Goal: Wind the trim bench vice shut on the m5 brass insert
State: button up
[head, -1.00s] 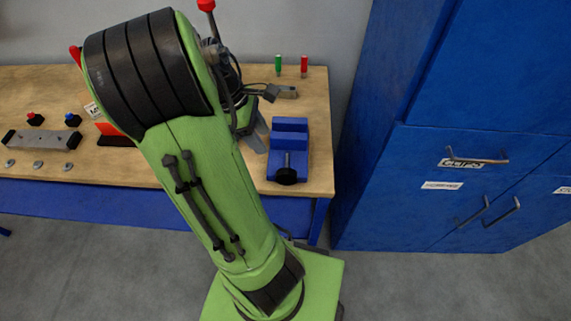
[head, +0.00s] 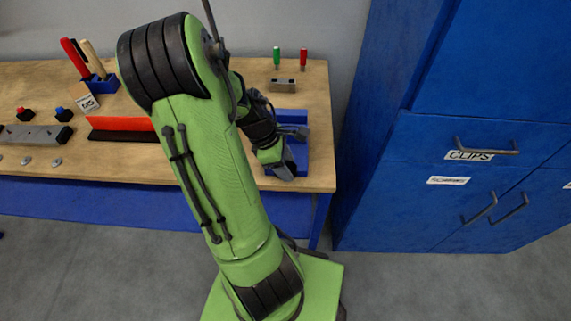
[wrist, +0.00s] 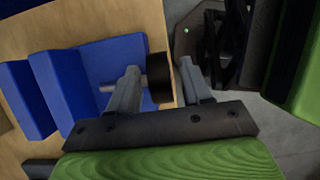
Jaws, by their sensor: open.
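The blue trim bench vice (head: 298,117) stands on the right end of the bench, partly hidden by my arm in the head view. In the wrist view its blue jaws (wrist: 50,90) lie at the left, and a short metal screw runs to a round black knob (wrist: 160,78) at the bench edge. My gripper (wrist: 162,88) is open, with one finger on each side of the knob; I cannot tell whether they touch it. In the head view my gripper (head: 284,168) is at the vice's front. I cannot make out the m5 brass insert in either view.
A grey metal block (head: 282,85) and green and red upright items (head: 290,56) stand behind the vice. A red-and-black item (head: 124,126) lies left of my arm. A blue cabinet (head: 440,150) stands right of the bench (head: 200,172).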

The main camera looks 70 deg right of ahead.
aim_at(296, 168)
grip_shut()
jog(key=shift+s, duration=0.1)
jog(key=t, duration=0.1)
jog(key=t+b, duration=0.1)
jog(key=s+t+b, duration=0.1)
jog(key=shift+d+f+t+y, duration=0.15)
jog(key=shift+d+t+y, duration=0.1)
jog(key=shift+t+y, duration=0.15)
jog(key=t+b, duration=0.3)
jog(key=s+t+y+b, duration=0.1)
jog(key=t, duration=0.1)
jog(key=shift+f, duration=0.4)
jog(key=t, duration=0.1)
jog(key=t+y, duration=0.1)
jog(key=t, duration=0.2)
jog(key=shift+s+f+t, duration=0.25)
jog(key=shift+f+t, duration=0.05)
jog(key=shift+f+t+y+p, duration=0.25)
jog(key=shift+t+p, duration=0.2)
jog(key=shift+t, duration=0.3)
jog(key=shift+f+t+y+p, duration=0.1)
jog(key=shift+t+y+p, duration=0.15)
jog(key=shift+t+p, duration=0.35)
jog(key=shift+t, duration=0.25)
